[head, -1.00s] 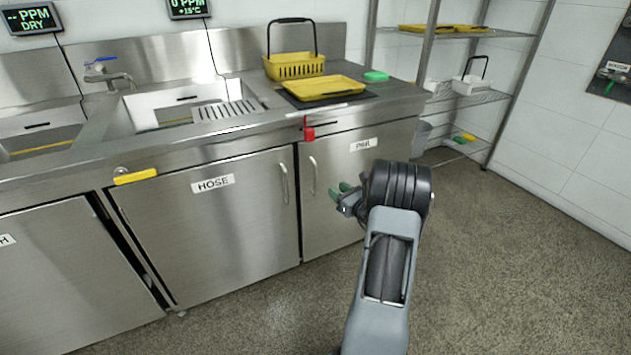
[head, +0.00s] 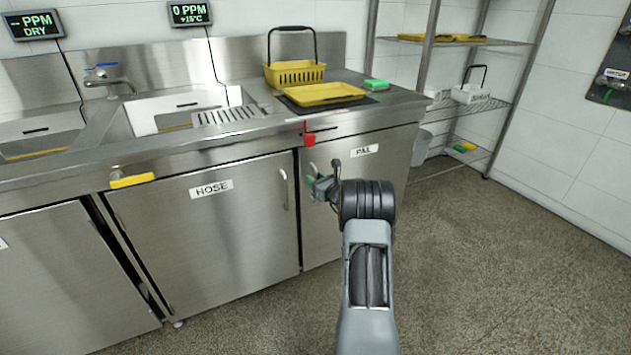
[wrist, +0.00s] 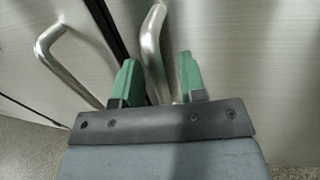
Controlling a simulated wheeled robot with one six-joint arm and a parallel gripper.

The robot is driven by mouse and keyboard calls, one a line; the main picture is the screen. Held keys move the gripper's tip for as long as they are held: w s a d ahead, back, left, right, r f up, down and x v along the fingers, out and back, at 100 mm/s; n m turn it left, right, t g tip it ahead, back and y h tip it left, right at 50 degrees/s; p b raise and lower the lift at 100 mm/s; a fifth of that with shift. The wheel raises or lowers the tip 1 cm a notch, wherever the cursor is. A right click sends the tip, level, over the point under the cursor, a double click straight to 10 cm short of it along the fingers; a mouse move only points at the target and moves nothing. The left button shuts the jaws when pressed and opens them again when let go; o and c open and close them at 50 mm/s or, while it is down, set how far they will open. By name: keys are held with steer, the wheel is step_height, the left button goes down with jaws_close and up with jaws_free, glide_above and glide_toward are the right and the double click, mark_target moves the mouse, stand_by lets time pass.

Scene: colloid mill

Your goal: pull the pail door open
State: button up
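My gripper (head: 320,183) is at the handle in the head view. In the wrist view, the green fingers of my gripper (wrist: 157,80) are apart, with the pail door's handle (wrist: 152,50) showing between them, nearer the left finger. I cannot tell whether a finger touches it.
The hose door (head: 225,230) is to the left, with its own handle (head: 284,188). A red tag (head: 309,139) hangs at the counter edge above the pail door. A yellow basket (head: 294,73) and yellow tray (head: 325,93) stand on the counter. The floor (head: 480,260) at right is clear.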

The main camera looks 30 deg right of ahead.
jaws_close()
stand_by(0.4)
